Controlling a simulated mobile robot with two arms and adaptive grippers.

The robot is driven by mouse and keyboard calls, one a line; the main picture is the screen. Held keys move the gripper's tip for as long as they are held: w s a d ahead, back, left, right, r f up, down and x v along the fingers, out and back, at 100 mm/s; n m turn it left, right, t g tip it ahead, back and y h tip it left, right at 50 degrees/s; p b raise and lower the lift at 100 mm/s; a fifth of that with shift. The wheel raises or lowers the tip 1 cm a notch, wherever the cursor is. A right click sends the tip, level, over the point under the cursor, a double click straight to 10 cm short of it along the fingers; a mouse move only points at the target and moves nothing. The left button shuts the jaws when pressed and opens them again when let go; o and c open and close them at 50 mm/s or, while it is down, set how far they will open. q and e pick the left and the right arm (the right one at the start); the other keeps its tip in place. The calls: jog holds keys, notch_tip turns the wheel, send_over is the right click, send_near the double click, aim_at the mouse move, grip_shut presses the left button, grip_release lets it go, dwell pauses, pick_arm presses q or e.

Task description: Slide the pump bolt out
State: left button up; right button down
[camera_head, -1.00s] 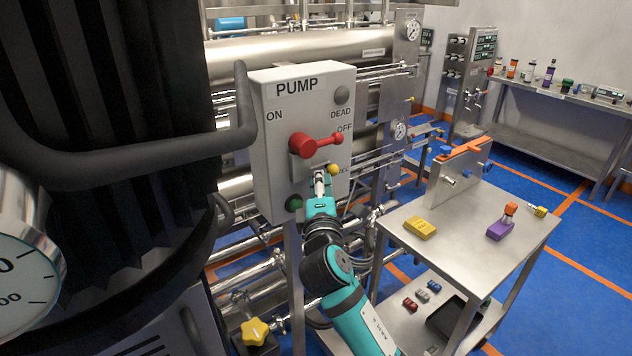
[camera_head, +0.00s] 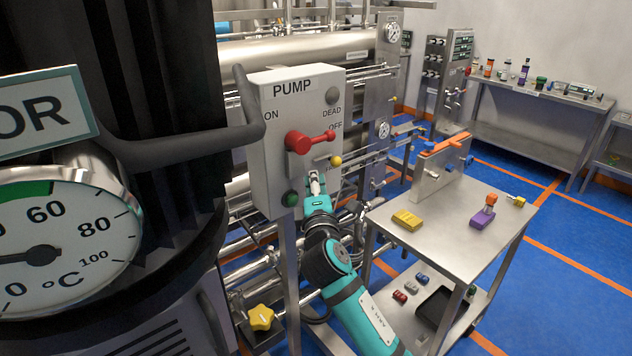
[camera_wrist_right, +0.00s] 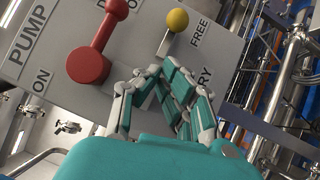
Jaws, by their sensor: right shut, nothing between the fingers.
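The pump bolt's yellow ball knob (camera_head: 336,160) sits low on the right side of the grey pump box (camera_head: 277,160), under the red handle. In the right wrist view the yellow knob (camera_wrist_right: 177,20) is beside the FREE label, with a short metal rod leading from it. My right gripper (camera_head: 315,178) is shut and empty, close to the panel, below and left of the knob. In the wrist view its fingertips (camera_wrist_right: 155,73) are together, apart from the knob. My left gripper is not in view.
The red handle (camera_head: 312,141) points toward OFF. A green button (camera_head: 290,198) is low on the box. A steel cart (camera_head: 445,233) with a yellow block (camera_head: 407,220) and a purple item (camera_head: 481,217) stands right. A large dial gauge (camera_head: 60,240) and dark vessel fill the left.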

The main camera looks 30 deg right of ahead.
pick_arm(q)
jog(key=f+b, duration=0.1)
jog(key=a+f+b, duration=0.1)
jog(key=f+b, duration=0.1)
pick_arm(e)
jog(key=v, duration=1)
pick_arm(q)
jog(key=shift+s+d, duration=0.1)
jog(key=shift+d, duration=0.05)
pick_arm(e)
jog(key=shift+f, duration=0.15)
